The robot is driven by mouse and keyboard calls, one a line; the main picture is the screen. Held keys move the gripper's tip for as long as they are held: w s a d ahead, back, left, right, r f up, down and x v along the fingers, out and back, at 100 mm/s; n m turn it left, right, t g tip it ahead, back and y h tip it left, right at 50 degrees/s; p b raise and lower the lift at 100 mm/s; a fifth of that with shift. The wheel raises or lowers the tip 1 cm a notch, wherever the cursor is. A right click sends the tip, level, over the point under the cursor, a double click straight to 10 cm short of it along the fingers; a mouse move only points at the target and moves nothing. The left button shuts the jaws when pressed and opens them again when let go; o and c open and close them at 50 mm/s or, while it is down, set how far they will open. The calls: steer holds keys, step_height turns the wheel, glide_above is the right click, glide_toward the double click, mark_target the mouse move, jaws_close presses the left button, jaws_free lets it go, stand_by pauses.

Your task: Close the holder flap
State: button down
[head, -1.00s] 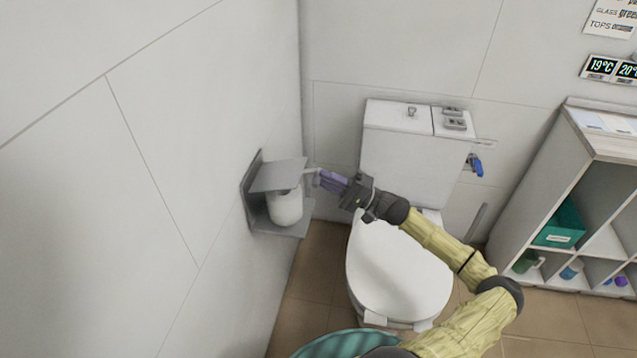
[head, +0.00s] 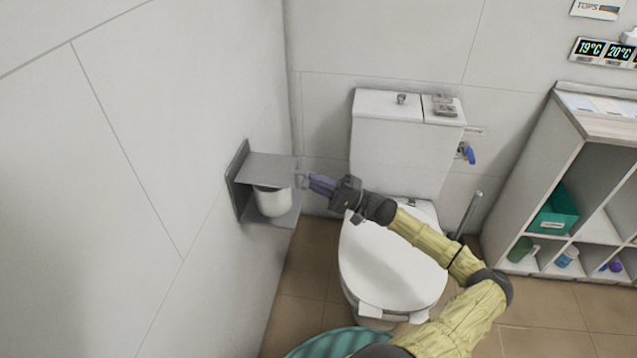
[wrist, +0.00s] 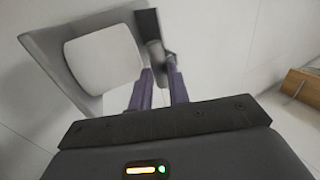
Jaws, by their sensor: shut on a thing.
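The grey holder (head: 234,192) is fixed to the left wall, with a white roll (head: 273,203) inside. Its flat grey flap (head: 265,168) sticks out above the roll, roughly level, and covers the roll's top. My gripper (head: 308,182), with purple fingers, is at the flap's outer right edge. In the wrist view, the fingers (wrist: 160,76) are on either side of a small grey piece at the edge of the dark flap (wrist: 147,24). The exact contact is small and partly hidden. The roll (wrist: 104,58) shows left of the fingers.
A white shelf unit (head: 580,130) is at the right. The wall in front of the holder is bare.

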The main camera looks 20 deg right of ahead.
steer(key=c, duration=1.3)
jaws_free()
steer(key=shift+w+a+f, duration=0.2)
steer(key=shift+a+f, duration=0.25)
steer(key=shift+f, duration=0.25)
steer(key=shift+r, duration=0.1)
steer(key=v, duration=1.2)
steer(key=b+v, duration=0.1)
steer(key=v, duration=0.5)
steer(key=shift+d+r, duration=0.15)
steer(key=shift+r, duration=0.2)
steer(key=shift+w, duration=0.1)
